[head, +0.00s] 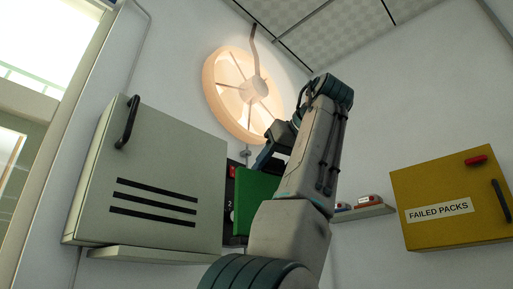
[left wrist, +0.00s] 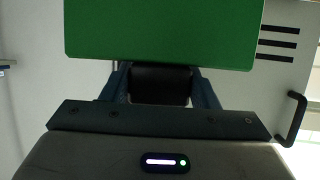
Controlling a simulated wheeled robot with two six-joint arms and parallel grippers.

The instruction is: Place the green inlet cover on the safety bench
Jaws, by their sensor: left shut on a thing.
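The green inlet cover (head: 258,203) shows as a flat green panel in the middle of the head view, partly hidden behind my left arm. It fills the top of the left wrist view (left wrist: 160,35). My left gripper (head: 270,158) is shut on a black block or handle at the cover's edge, which sits between the two dark fingers in the left wrist view (left wrist: 160,85). In the head view the fingers are mostly hidden. No surface is clearly marked as the safety bench. My right gripper is not in view.
A pale cabinet (head: 150,180) with black slots stands left, above a ledge (head: 150,254). A dark panel (head: 230,190) with a red label is behind the cover. A round lit fan (head: 240,95) is above. A small shelf (head: 362,214) holds red-and-white items beside a yellow FAILED PACKS box (head: 440,190).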

